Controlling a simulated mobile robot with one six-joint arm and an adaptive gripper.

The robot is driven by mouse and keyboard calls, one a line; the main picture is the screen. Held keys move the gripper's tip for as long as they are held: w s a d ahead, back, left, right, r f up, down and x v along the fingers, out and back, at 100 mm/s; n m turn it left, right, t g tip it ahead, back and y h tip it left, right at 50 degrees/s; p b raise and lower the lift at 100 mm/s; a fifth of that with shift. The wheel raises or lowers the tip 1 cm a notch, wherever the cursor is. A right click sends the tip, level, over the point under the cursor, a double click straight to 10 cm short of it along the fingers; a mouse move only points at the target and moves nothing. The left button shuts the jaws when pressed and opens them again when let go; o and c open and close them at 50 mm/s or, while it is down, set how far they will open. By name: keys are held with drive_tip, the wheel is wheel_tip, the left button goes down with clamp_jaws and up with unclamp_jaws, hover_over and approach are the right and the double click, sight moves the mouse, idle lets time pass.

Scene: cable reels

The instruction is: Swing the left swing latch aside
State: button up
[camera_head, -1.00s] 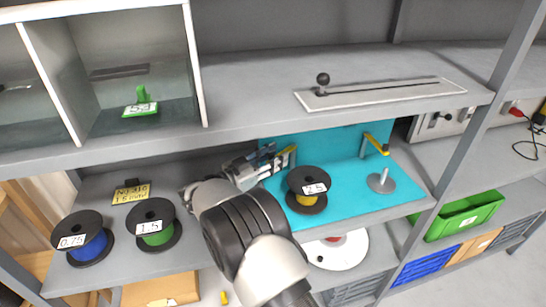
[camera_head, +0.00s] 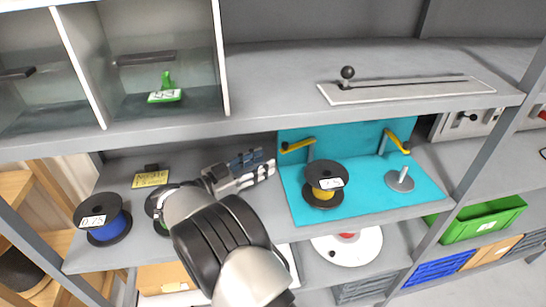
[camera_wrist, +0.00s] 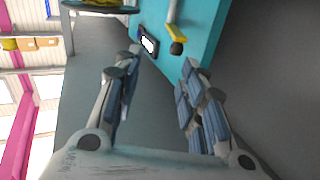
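The left swing latch (camera_head: 298,146) is a yellow bar with a dark knob at its left end, on a grey post at the left of the turquoise panel. It also shows in the wrist view (camera_wrist: 177,34), top centre, with the dark knob towards my fingers. My gripper (camera_head: 266,163) is left of and slightly below the latch in the head view, with a gap between them. In the wrist view its two fingers (camera_wrist: 162,62) are spread apart with nothing between them. The right swing latch (camera_head: 397,140) is a similar yellow bar on its own post.
A black reel with yellow wire (camera_head: 325,184) stands on the turquoise base, right of my gripper. A grey spindle disc (camera_head: 399,181) is farther right. A blue reel (camera_head: 103,219) stands left on the shelf. The upper shelf edge (camera_head: 270,120) runs above my gripper.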

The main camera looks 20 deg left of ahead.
drive_tip(key=shift+s+a, duration=0.25)
drive_tip(key=shift+s, duration=0.15)
drive_tip(key=shift+c, duration=0.2)
